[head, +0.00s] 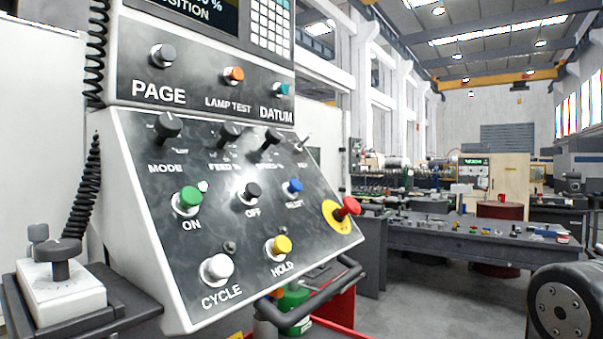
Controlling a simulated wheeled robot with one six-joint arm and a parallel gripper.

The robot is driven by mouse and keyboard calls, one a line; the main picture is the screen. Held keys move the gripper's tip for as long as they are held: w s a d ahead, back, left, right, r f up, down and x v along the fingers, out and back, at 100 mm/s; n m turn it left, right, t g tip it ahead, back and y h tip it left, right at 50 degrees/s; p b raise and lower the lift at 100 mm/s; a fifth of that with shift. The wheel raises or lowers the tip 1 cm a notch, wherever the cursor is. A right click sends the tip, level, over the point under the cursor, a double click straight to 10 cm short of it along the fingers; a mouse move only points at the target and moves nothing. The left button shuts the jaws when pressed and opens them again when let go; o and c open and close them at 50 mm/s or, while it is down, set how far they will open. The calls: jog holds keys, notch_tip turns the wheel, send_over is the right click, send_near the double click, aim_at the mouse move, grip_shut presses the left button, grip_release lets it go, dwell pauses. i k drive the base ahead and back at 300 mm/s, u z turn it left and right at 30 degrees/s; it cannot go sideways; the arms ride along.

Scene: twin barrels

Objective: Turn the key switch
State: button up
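A grey control panel (222,262) with a white frame fills the left and middle of the head view, its face sloping back. Near its upper right edge sits a small, thin switch (303,142) above a short label that I cannot read for certain. This may be the key switch; it is too small and seen too obliquely to tell its turn position. My gripper is not in view.
Three dark knobs, including the MODE knob (168,125), line the panel's upper row. Coloured buttons and a red emergency stop (347,206) sit below. A dark handrail (318,300) juts out at the lower right. A workbench (440,240) with small parts stands behind.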

aim_at(302, 143)
jog(key=z, duration=1.35)
jog(key=i, duration=1.3)
jog(key=u, duration=0.8)
